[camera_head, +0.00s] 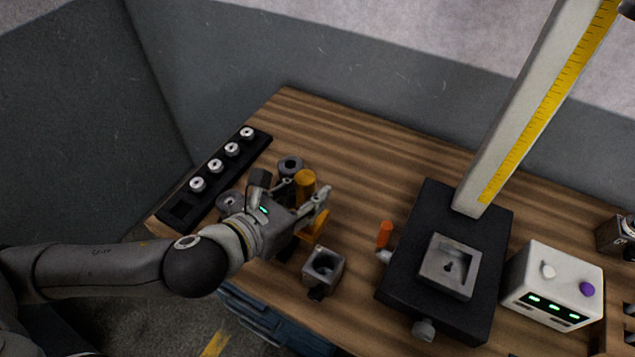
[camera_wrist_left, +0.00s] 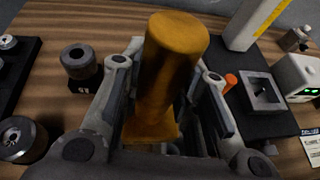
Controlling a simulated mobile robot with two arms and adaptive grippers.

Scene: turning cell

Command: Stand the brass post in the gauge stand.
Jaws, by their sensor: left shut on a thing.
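The brass post (camera_head: 305,182) is a thick golden cylinder with a wider lower part. My left gripper (camera_head: 303,190) is shut on it, with one finger on each side. In the left wrist view the post (camera_wrist_left: 172,65) stands between the fingers, roughly upright. I cannot tell whether its foot touches the table. The gauge stand (camera_head: 400,262) is a black base with a tall ruled column, to the right of my gripper. A grey square seat (camera_head: 447,268) with a dark hole sits on its base and is empty. My right gripper is out of view.
A grey block with a round hole (camera_head: 324,266) stands just in front of my gripper. Grey rings (camera_head: 290,165) lie behind it. A black rack (camera_head: 214,178) with several small parts is at left. An orange-handled knob (camera_head: 384,235) juts from the stand; a white control box (camera_head: 553,285) is right.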

